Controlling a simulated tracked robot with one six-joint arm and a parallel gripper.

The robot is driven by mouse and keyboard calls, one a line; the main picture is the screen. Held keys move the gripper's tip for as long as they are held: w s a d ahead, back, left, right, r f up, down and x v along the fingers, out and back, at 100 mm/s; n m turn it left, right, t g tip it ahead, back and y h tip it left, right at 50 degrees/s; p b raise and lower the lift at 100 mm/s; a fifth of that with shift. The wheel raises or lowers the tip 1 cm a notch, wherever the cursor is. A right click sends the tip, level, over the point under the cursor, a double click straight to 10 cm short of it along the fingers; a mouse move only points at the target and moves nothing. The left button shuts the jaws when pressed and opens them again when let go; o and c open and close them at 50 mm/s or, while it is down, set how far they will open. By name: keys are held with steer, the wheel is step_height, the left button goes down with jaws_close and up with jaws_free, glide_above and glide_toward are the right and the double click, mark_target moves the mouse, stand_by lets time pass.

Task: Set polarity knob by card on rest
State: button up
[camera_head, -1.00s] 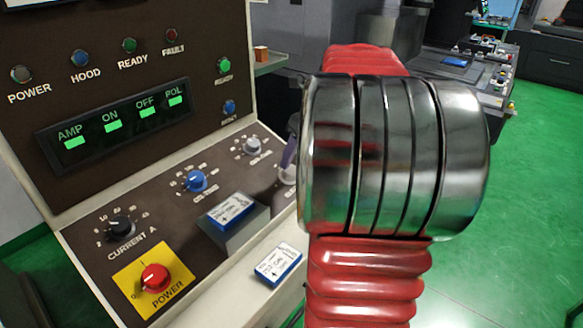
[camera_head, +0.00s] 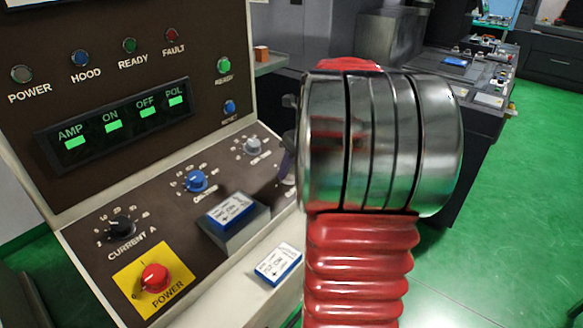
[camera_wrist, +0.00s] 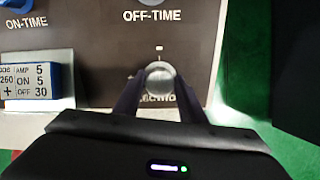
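The polarity knob (camera_wrist: 160,76) is round and pale grey, below a small white mark on the dark panel. Its label is partly covered. My gripper (camera_wrist: 160,84) has its dark fingers on either side of the knob; whether they touch it I cannot tell. In the head view my arm hides most of the gripper; a purple finger (camera_head: 287,163) shows at its left edge. The card (camera_head: 232,210) lies on the sloped grey rest (camera_head: 238,236). In the wrist view the blue-and-white card (camera_wrist: 30,82) reads a plus sign, AMP 5, ON 5, OFF 30.
The panel carries a black current knob (camera_head: 121,228), blue on-time knob (camera_head: 195,180), grey off-time knob (camera_head: 252,146) and red power knob (camera_head: 155,277). A second card (camera_head: 279,264) lies on the pale ledge. A display (camera_head: 118,123) stands above. Green floor is right.

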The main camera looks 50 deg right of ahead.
steer(key=c, duration=0.6)
steer(key=shift+n, duration=0.5)
steer(key=n, duration=0.2)
steer(key=shift+n, duration=0.4)
steer(key=n, duration=0.4)
steer(key=shift+n, duration=0.3)
steer(key=n, duration=0.4)
steer(key=shift+a+n, duration=0.1)
steer(key=shift+n, duration=0.2)
steer(key=n, duration=0.5)
steer(key=shift+g+y, duration=0.3)
steer(key=shift+s, duration=0.1)
